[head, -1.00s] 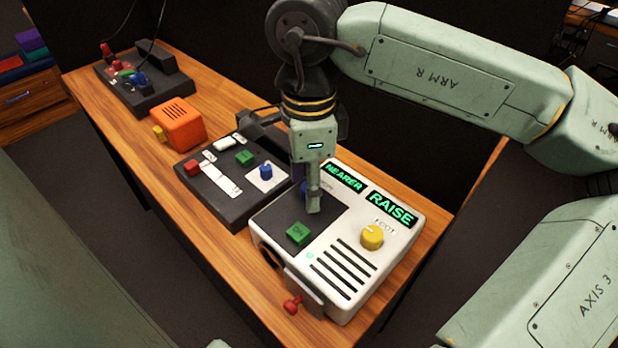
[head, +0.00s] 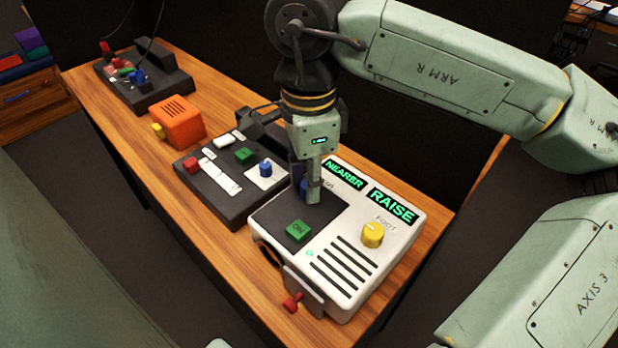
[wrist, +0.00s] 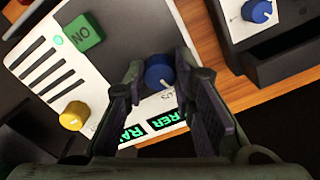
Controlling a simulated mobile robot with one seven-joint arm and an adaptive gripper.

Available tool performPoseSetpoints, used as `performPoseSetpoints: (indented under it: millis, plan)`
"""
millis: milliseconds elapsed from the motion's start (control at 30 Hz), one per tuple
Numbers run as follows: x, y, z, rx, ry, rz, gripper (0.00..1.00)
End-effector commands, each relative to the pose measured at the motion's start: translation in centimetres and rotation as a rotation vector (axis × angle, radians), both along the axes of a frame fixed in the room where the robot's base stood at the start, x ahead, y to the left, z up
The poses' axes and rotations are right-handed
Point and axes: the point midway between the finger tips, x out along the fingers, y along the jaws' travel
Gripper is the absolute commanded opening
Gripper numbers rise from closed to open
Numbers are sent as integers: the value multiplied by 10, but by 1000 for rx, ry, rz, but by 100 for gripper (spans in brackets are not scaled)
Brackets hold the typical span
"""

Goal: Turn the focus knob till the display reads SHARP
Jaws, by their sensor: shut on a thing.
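The white panel box (head: 335,300) stands on the wooden bench. Its blue focus knob (head: 303,188) sits on the far part of the dark plate, partly hidden by my gripper (head: 310,192) in the head view. In the wrist view, the blue knob (wrist: 160,72) lies between my two fingertips (wrist: 160,76), and my gripper is shut on it from above. The label beside the knob shows only its last letters, "US". The left display (head: 345,174) reads NEARER in green. The right display (head: 392,207) reads RAISE.
On the same box are a yellow knob (head: 372,235), a green ON button (head: 298,231) and a red-knobbed lever (head: 292,303) at the front. A dark panel (head: 225,202) with a blue knob (head: 266,168) stands close on the left. An orange box (head: 180,125) is beyond it.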

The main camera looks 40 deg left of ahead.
Motion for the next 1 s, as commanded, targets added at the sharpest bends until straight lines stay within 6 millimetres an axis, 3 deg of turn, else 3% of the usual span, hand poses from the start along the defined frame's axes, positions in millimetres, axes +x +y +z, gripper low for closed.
performPoseSetpoints:
  millis: [300, 600, 633, 900, 1000]
  plan:
    - [0, 0, -1, 2, 0, 298, 0]
    - [0, 0, 0, 1, 0, 312, 0]
    - [0, 0, 0, 1, 0, 312, 25]
    - [0, 0, 0, 1, 0, 311, 43]
    - [0, 0, 0, 1, 0, 311, 44]
